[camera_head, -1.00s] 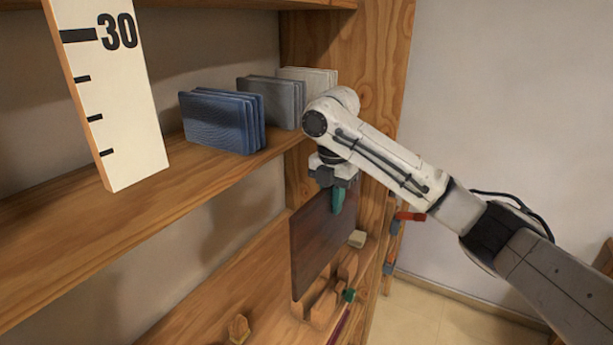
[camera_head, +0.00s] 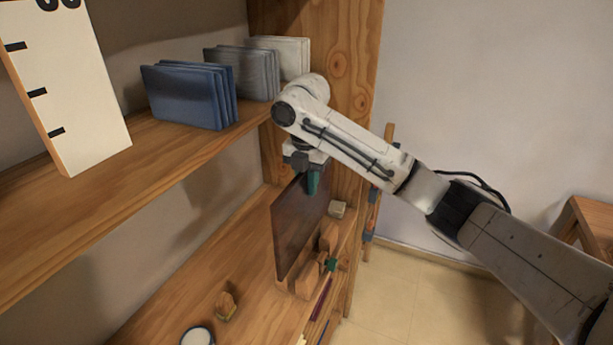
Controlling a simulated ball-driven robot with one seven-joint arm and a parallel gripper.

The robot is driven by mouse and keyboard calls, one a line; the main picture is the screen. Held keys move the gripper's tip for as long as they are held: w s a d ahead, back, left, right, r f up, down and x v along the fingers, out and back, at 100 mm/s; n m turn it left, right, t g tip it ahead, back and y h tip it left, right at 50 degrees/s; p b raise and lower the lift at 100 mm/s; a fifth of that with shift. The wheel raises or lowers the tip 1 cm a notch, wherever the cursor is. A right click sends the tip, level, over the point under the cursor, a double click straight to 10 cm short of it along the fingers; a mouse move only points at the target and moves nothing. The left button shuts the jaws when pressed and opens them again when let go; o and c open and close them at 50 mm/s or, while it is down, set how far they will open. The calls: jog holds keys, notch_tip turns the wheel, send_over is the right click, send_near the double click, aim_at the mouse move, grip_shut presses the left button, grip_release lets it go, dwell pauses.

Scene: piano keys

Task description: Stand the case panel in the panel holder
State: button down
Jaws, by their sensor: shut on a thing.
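The case panel (camera_head: 292,232) is a dark brown, thin, flat board standing upright on edge above the lower shelf. My gripper (camera_head: 313,184), with teal fingers pointing down, is shut on the panel's upper edge near its right end. The panel holder (camera_head: 306,283) looks like a wooden piece with rounded blocks, at the panel's lower right side. The panel's lower edge is beside or in the holder; the blocks partly hide it, so I cannot tell if it is seated in a slot.
A small pale block (camera_head: 337,209) lies right of the panel. A wooden piece (camera_head: 226,305) and a round white-topped container (camera_head: 197,337) stand on the lower shelf. Blue books (camera_head: 185,95) and a ruler board (camera_head: 70,95) are on the upper shelf, which overhangs at left.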

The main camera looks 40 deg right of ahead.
aim_at(307, 219)
jog(key=shift+f+b, duration=3.8)
jog(key=shift+f, duration=1.85)
jog(key=c, duration=1)
grip_release()
jog(key=shift+o, duration=0.2)
jog(key=shift+f, duration=0.1)
notch_tip(307, 219, up, 11)
